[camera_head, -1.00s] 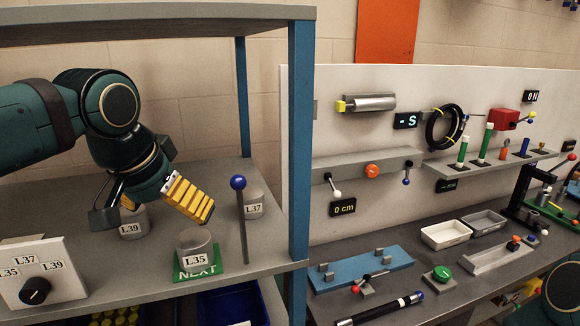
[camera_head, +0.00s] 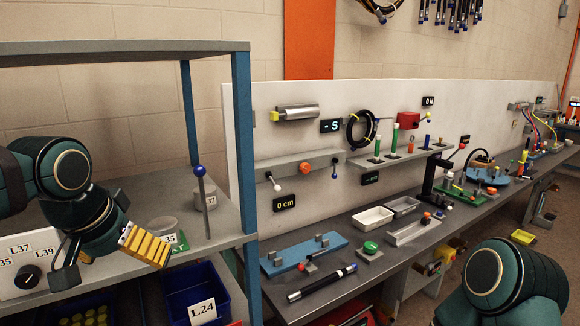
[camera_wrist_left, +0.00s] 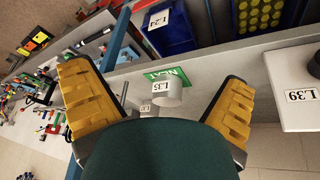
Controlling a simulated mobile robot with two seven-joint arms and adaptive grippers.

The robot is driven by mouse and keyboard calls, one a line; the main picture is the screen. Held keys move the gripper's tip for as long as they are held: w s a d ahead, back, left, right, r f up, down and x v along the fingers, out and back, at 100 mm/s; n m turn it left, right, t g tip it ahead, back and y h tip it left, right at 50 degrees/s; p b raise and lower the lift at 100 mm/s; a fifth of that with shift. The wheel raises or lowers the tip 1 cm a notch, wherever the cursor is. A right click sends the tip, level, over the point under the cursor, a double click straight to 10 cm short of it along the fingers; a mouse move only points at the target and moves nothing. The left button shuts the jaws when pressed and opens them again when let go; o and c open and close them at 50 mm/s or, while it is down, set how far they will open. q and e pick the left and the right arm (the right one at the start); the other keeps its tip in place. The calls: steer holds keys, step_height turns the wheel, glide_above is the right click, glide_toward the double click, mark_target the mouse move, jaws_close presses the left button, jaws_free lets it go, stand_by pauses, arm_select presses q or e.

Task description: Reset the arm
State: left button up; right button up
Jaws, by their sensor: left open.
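My left gripper (camera_head: 112,272) is open and empty, with its yellow-padded fingers apart at the front of the grey shelf (camera_head: 225,222). In the left wrist view, the two fingers stand wide apart, and the grey L35 cylinder (camera_wrist_left: 168,95) on the green NEXT mat (camera_wrist_left: 182,76) shows between them, apart from both. In the head view, the L35 cylinder (camera_head: 163,226) is partly hidden by the yellow finger. My right arm (camera_head: 510,285) shows at bottom right; its gripper is out of view.
A dial box (camera_head: 22,262) is left of the gripper. A blue-knobbed lever (camera_head: 205,205) and the L37 cylinder (camera_head: 206,198) stand right. A shelf post (camera_head: 243,150) separates this from the workbench (camera_head: 340,285). A blue L24 bin (camera_head: 185,290) sits below.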

arm_select(q)
steer(key=w+d+f+g+h, duration=0.1)
steer(key=w+d+f, duration=0.15)
steer(key=f, duration=0.75)
steer(key=w+d+f+h, duration=0.1)
steer(key=d+f, duration=0.3)
steer(key=f, duration=0.5)
steer(key=w+d+f+g+h, duration=0.15)
steer(key=d+f, duration=0.25)
steer(key=f, duration=0.6)
steer(key=s+d+f+n, duration=0.1)
steer(key=s+f, duration=0.4)
steer(key=f, duration=0.5)
steer(key=s+d+f+n+b, duration=0.1)
steer(key=s+d+f, duration=0.2)
steer(key=s+f, duration=0.3)
step_height(320, 180, down, 4)
steer(key=shift+s+d+r+n, duration=0.15)
steer(key=shift+s+d+n, duration=0.15)
steer(key=shift+d+n, duration=0.1)
arm_select(e)
steer(key=shift+w+f, duration=0.3)
steer(key=shift+f, duration=0.45)
